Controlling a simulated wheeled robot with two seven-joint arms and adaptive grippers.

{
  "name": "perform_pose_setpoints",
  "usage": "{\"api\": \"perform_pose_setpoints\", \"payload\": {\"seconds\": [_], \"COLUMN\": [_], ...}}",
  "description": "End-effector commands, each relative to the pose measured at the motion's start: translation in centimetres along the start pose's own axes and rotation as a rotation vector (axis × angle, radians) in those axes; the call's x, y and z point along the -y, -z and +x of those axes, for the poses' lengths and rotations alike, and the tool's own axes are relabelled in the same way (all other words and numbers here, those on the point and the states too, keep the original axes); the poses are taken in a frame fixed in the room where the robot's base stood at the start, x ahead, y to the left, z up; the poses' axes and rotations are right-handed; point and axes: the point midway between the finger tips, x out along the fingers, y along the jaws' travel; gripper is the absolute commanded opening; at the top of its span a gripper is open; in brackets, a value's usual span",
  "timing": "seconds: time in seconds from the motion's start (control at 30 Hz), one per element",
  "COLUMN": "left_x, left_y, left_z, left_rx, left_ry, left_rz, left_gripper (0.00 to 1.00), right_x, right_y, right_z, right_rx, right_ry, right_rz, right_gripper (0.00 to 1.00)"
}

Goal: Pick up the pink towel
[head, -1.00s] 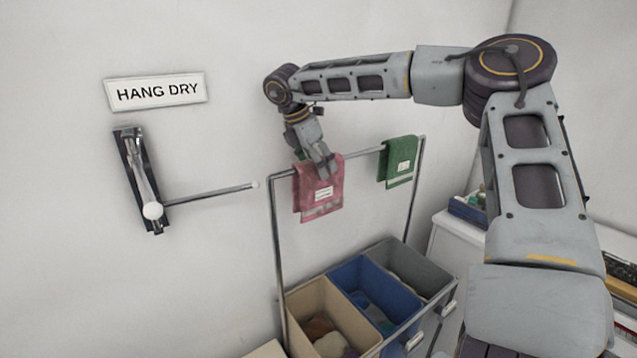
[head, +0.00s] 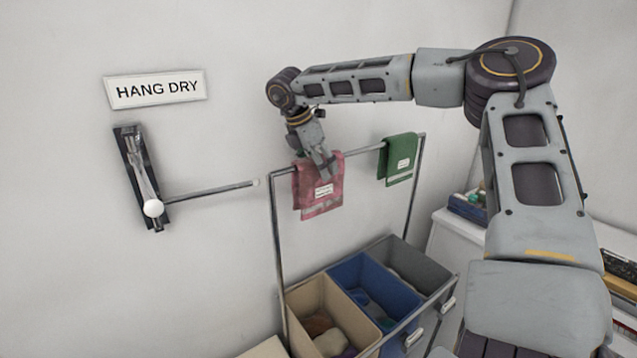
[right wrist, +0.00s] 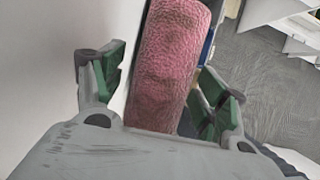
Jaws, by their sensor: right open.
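The pink towel (head: 318,201) hangs folded over the metal rail (head: 362,153) in the head view, with a white label on its front. My right gripper (head: 325,172) is at the towel's top, pointing down over the rail. In the right wrist view the towel (right wrist: 168,62) lies between the two spread fingers of my right gripper (right wrist: 160,90), with a gap on each side. The fingers are open and hold nothing. My left gripper is not in view.
A green towel (head: 399,161) hangs on the same rail to the right. Beige (head: 301,299), blue (head: 345,274) and grey (head: 418,258) bins stand below. A wall-mounted rod (head: 210,193) sticks out at left under a HANG DRY sign (head: 155,90).

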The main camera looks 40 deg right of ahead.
Motion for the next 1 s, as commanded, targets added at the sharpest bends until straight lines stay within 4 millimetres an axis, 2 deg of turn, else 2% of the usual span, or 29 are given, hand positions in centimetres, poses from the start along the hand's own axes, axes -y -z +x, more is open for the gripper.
{"api": "perform_pose_setpoints", "payload": {"seconds": [1.0], "left_x": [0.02], "left_y": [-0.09], "left_z": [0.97], "left_rx": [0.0], "left_ry": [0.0], "left_rz": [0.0], "left_gripper": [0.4], "right_x": [-0.01], "right_y": [0.17], "right_z": [0.4], "right_rx": [0.0], "right_ry": [0.0], "right_rz": [0.001], "right_gripper": [0.73]}}
